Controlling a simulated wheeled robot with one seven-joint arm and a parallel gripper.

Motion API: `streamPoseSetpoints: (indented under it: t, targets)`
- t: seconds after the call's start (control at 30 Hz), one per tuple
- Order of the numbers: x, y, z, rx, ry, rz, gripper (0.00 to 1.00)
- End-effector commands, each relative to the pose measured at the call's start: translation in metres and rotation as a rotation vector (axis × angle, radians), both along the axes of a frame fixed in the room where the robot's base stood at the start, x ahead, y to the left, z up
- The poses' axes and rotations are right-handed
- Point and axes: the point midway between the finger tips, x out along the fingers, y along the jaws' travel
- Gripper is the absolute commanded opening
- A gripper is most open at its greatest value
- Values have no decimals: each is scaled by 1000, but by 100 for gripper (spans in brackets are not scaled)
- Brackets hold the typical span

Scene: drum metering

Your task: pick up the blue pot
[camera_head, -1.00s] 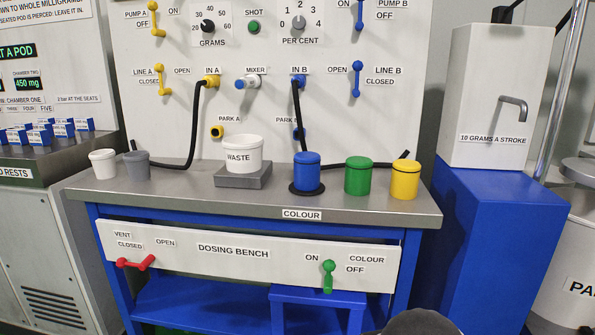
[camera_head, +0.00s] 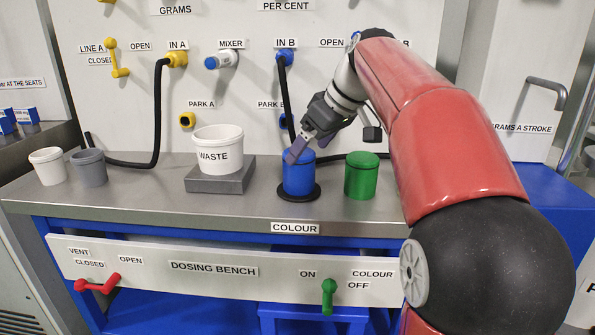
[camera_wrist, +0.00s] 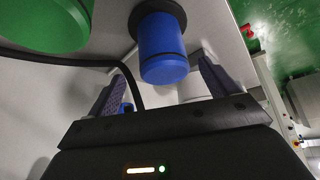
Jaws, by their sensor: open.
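The blue pot (camera_head: 298,178) stands upright with its lid on a round black pad (camera_head: 299,195), behind the COLOUR label on the dosing bench. My gripper (camera_head: 300,146) is at the top of the blue pot in the head view, reaching in from the upper right. In the wrist view the blue pot (camera_wrist: 162,50) lies ahead, between the lines of the two spread fingers, with visible space on each side. My gripper (camera_wrist: 165,85) is open and holds nothing. One finger overlaps the pot's upper edge in the head view; I cannot tell whether it touches.
The WASTE tub (camera_head: 218,150) sits on a grey block (camera_head: 220,180) to the left. A black hose (camera_head: 284,95) hangs from IN B behind the pot.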

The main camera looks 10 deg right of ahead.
Motion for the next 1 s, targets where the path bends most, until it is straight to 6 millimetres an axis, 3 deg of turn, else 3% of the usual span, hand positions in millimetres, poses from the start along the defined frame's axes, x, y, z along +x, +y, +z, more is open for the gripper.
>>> streamPoseSetpoints:
  t: [0.5, 0.77, 1.0]
  targets:
    - [26, 27, -55, 0, 1, -2, 86]
    - [28, 28, -58, 0, 1, -2, 86]
    - [27, 28, -58, 0, 1, -2, 58]
